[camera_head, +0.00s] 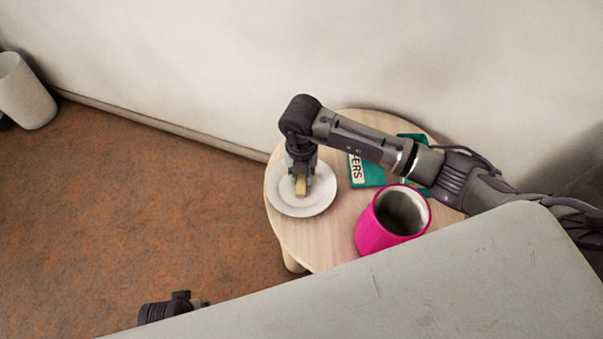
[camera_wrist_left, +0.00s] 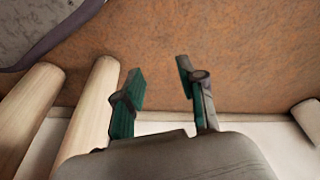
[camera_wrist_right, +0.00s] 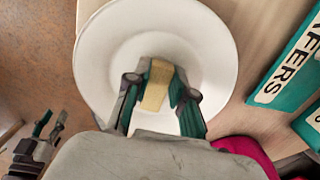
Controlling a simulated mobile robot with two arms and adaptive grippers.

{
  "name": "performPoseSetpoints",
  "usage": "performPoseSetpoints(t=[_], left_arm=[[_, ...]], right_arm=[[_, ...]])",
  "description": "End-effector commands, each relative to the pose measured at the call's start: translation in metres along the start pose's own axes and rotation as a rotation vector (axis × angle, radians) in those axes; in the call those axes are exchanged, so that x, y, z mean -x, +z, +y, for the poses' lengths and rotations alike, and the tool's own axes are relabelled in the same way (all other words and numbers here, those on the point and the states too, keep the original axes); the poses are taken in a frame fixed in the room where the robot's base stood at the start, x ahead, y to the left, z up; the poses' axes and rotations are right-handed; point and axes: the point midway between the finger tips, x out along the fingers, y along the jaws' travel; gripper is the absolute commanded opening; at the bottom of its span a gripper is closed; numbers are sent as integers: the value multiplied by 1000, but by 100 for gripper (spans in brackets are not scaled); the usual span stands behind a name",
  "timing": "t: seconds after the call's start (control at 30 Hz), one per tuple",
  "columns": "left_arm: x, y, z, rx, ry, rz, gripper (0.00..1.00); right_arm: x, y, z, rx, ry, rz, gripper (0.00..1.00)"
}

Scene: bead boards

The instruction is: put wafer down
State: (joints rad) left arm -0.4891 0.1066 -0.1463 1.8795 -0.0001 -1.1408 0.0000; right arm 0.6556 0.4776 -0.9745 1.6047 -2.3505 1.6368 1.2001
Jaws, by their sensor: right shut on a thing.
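A pale yellow wafer (camera_wrist_right: 157,86) is between the fingers of my right gripper (camera_wrist_right: 160,92), which is shut on it. In the head view the wafer (camera_head: 301,187) shows under my right gripper (camera_head: 300,178), over the white saucer (camera_head: 316,209). The saucer also shows in the right wrist view (camera_wrist_right: 100,57). I cannot tell whether the wafer touches the saucer. My left gripper (camera_wrist_left: 158,92) is open and empty in the left wrist view, with floor beyond its fingers. In the head view only part of my left arm shows at the bottom.
A pink mug (camera_head: 374,236) stands on the round wooden table (camera_head: 310,246), right of the saucer. A green wafer packet (camera_head: 368,174) lies behind the mug, partly hidden by my right arm. A white bin (camera_head: 26,92) stands at the far left. The wall is close behind the table.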

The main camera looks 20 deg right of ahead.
Motion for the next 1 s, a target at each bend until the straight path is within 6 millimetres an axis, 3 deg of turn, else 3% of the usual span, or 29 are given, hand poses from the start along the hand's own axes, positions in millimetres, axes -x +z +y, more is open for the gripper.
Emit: performPoseSetpoints(t=[0.03, 0.07, 0.2, 0.6, 1.0], left_arm=[[1, -1, 0, 0, 0, 3, 40], [2, -2, 0, 0, 0, 5, 40], [2, -1, 0, 0, 0, 3, 40], [3, -2, 0, 0, 0, 6, 40], [-41, 27, 2, -4, 3, -30, 40]], right_arm=[[-1, 0, 0, 0, 0, 0, 12], [-1, 0, 0, 0, 0, 0, 25], [-1, 0, 0, 0, 0, 0, 49], [3, 0, 0, 0, 0, 0, 49], [84, 1, 0, 0, 2, -4, 49]])
